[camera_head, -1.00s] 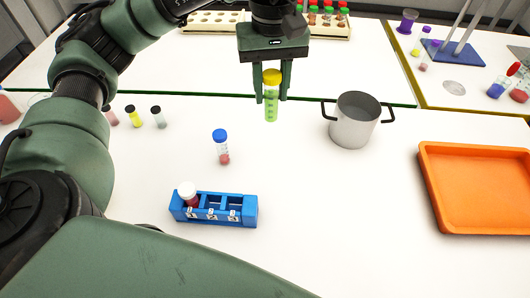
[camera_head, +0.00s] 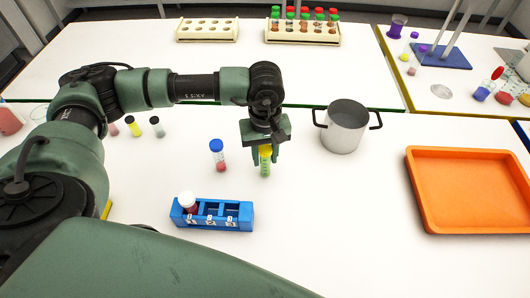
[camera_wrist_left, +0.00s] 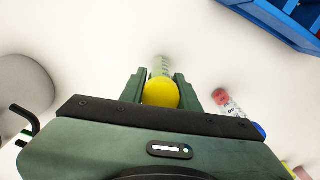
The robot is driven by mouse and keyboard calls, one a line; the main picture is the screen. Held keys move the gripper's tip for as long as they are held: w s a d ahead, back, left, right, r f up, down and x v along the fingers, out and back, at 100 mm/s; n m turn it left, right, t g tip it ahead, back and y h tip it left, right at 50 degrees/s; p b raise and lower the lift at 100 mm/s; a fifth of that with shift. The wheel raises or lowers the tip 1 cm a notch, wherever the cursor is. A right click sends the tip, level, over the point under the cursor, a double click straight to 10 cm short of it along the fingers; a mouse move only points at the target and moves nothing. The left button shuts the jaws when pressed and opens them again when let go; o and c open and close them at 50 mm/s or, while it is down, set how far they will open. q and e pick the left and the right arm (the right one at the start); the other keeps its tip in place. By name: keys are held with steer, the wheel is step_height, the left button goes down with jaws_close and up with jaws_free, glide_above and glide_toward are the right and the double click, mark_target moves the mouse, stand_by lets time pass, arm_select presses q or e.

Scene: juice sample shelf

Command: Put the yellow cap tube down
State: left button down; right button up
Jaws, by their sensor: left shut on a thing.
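The yellow cap tube (camera_head: 265,163) is upright in the head view, holding green contents, between the blue cap tube and the pot. My left gripper (camera_head: 265,150) is shut on it near the cap. The yellow cap (camera_wrist_left: 161,93) also shows between the fingers of my left gripper (camera_wrist_left: 162,90) in the left wrist view. The tube's bottom is at or just above the white table; I cannot tell if it touches. My right gripper is not in view.
A blue cap tube (camera_head: 218,155) stands close on the left. A blue rack (camera_head: 240,225) with a white cap tube (camera_head: 187,202) in its left slot is in front. A grey pot (camera_head: 345,128) is on the right, with an orange tray (camera_head: 478,224) beyond. Table between rack and tray is clear.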

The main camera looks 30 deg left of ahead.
arm_select(q)
steer(key=shift+f, duration=0.1)
steer(key=shift+f+b, duration=0.25)
steer(key=shift+b, duration=0.05)
steer(key=c, duration=1)
jaws_free()
steer(key=shift+r, duration=0.1)
steer(key=shift+c, duration=0.2)
steer(key=shift+r, duration=0.1)
steer(key=shift+r+p, duration=0.2)
steer(key=shift+p, duration=0.2)
step_height(320, 180, up, 10)
steer(key=b, duration=0.4)
steer(key=shift+r, duration=0.9)
